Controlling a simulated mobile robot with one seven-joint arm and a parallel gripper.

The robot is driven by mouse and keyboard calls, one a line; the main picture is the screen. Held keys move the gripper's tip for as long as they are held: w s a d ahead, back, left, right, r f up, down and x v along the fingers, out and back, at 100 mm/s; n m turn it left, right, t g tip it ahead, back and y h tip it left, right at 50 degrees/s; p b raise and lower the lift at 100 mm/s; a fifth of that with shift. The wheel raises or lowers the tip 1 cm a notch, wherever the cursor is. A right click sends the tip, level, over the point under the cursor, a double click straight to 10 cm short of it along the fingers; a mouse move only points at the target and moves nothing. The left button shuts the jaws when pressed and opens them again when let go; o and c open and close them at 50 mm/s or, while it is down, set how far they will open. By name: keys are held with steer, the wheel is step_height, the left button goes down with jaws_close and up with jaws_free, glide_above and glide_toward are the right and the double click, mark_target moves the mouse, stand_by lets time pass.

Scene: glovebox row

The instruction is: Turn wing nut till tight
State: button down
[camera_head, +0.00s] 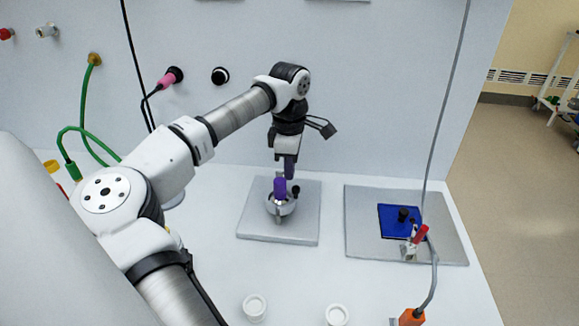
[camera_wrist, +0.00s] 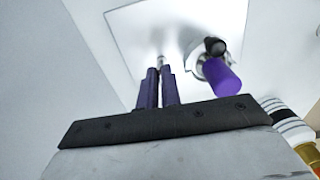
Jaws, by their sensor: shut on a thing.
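A round metal fitting (camera_head: 277,207) stands on a grey square plate (camera_head: 255,229). It has a purple cylindrical handle (camera_head: 280,188) and a black knob (camera_head: 296,192). My gripper (camera_head: 289,175) points down just behind the handle. In the wrist view, my gripper's purple fingers (camera_wrist: 157,74) are close together at a small bright metal piece (camera_wrist: 160,61), apparently the wing nut. The purple handle (camera_wrist: 222,77) and black knob (camera_wrist: 215,46) are to their right, apart from them. The fingers hide most of the gripped piece, and its wings cannot be made out.
A second grey plate (camera_head: 448,248) at right carries a blue pad (camera_head: 394,220) and a red-handled clamp (camera_head: 420,235). A grey cable with an orange plug (camera_head: 412,317) lies nearby. Two white cups (camera_head: 255,307) stand in front. A wall with ports and hoses is behind.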

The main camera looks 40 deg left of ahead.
steer(key=c, duration=1.6)
jaws_free()
steer(key=shift+r, duration=0.15)
step_height(320, 180, up, 14)
steer(key=b, duration=0.1)
steer(key=shift+f, duration=0.25)
